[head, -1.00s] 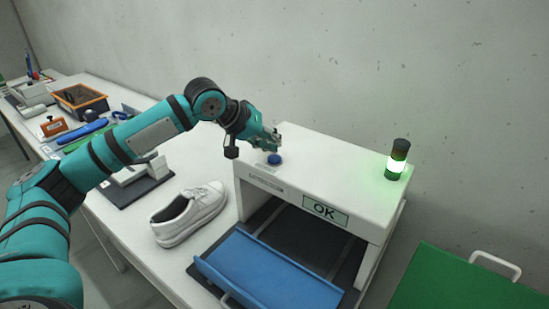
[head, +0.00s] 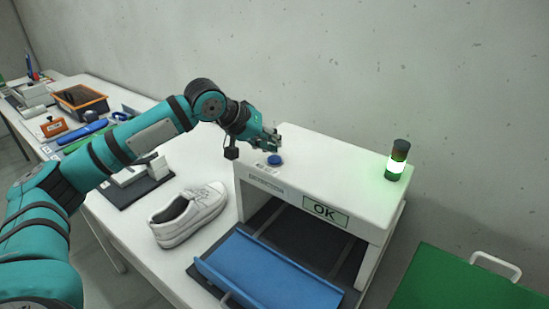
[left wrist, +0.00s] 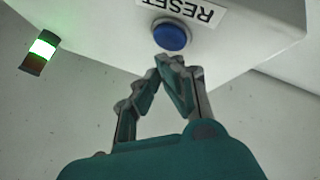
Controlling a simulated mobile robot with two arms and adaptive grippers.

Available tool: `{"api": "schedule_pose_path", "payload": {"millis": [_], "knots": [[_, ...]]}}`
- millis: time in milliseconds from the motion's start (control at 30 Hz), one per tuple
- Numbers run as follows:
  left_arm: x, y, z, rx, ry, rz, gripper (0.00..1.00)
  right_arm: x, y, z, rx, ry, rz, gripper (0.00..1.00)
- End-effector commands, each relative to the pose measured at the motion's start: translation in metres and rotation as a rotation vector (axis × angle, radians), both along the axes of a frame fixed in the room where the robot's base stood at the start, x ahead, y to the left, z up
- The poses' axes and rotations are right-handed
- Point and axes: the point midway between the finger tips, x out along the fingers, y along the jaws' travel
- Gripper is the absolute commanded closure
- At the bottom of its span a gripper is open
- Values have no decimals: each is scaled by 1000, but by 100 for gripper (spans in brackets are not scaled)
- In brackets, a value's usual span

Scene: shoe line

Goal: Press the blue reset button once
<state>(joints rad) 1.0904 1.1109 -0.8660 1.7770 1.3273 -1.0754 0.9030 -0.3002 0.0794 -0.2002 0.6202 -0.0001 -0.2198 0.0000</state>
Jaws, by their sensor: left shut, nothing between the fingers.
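The blue reset button (head: 275,160) sits on the top of the white machine (head: 330,165), near its left end. In the left wrist view the button (left wrist: 171,36) is a round blue dome beside a white label that reads RESET. My left gripper (head: 277,140) is shut and empty. Its fingertips are close to the button, just behind it in the head view; in the left wrist view the fingertips (left wrist: 168,62) appear just below the button. A small gap seems to show between them. My right gripper is not in view.
A stack light (head: 397,160) glows green on the machine's right, and a sign (head: 325,212) reads OK. A blue tray (head: 265,275) is in front of the opening, a white shoe (head: 188,215) on the table to its left.

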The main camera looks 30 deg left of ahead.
Motion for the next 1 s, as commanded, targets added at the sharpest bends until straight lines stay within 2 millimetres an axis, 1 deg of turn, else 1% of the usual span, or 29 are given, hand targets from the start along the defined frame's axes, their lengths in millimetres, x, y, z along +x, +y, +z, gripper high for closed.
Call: {"api": "schedule_pose_path", "payload": {"millis": [300,1000], "knots": [[0,0,-8,-1,0,-1,100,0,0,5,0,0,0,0],[0,0,-13,0,0,0,100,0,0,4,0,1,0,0]]}}
